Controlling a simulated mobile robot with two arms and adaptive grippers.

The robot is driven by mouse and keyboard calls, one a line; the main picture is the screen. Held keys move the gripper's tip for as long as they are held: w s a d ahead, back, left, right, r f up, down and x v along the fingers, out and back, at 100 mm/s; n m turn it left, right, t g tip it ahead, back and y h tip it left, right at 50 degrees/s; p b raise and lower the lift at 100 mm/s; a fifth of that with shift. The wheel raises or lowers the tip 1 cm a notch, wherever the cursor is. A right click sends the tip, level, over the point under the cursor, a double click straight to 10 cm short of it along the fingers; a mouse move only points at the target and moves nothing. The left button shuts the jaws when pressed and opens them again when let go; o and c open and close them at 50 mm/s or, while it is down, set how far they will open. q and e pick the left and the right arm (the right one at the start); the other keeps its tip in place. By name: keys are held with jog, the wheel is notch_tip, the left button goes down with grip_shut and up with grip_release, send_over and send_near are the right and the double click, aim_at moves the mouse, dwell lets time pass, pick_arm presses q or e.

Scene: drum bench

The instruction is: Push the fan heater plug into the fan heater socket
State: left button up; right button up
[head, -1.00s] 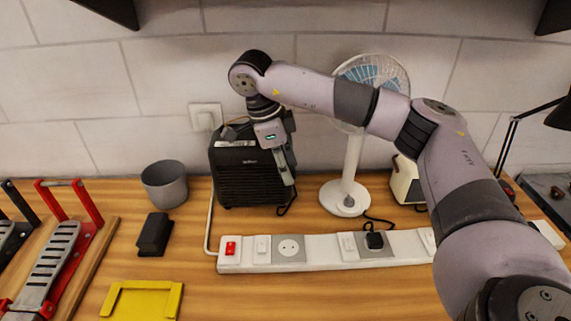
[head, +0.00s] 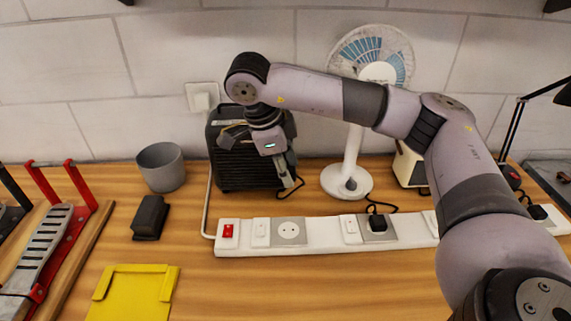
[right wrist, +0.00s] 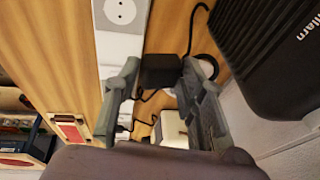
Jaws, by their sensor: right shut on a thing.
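The fan heater (head: 232,165) is a black box standing against the wall in the head view; its dark side also shows in the right wrist view (right wrist: 270,60). My right gripper (head: 287,184) is in front of it, above the bench. In the right wrist view, my right gripper (right wrist: 160,66) is shut on a black plug (right wrist: 160,72) with a dark cord. An empty round socket (head: 288,231) sits on a grey plate near the left end of the white power strip; it also shows in the right wrist view (right wrist: 120,12). The plug is apart from it. My left gripper is out of view.
The white power strip (head: 325,237) runs along the bench, with a red switch (head: 228,230) at its left end. Another black plug (head: 377,223) sits in a socket further right. A white fan (head: 346,183) stands behind.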

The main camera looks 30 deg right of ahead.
jog(key=shift+t+h, duration=0.6)
jog(key=shift+t, duration=0.3)
jog(key=shift+s+a+f+b, duration=0.4)
jog(key=shift+s+f+b, duration=0.2)
jog(key=shift+f+b, duration=0.35)
jog(key=shift+s+a+f+b, duration=0.35)
jog(key=shift+s+f+b, duration=0.3)
jog(key=shift+f, duration=0.45)
jog(key=shift+s+a+f+b, duration=0.4)
jog(key=shift+s+f+b, duration=0.2)
jog(key=shift+f+b, duration=0.35)
jog(key=shift+f, duration=0.15)
jog(key=shift+s+a+f, duration=0.1)
jog(key=shift+s+a, duration=0.05)
jog(key=shift+s, duration=0.1)
jog(key=shift+s+a+f, duration=0.15)
jog(key=shift+s, duration=0.1)
jog(key=shift+f, duration=0.25)
jog(key=shift+f+b, duration=1.5)
jog(key=shift+f+b, duration=0.5)
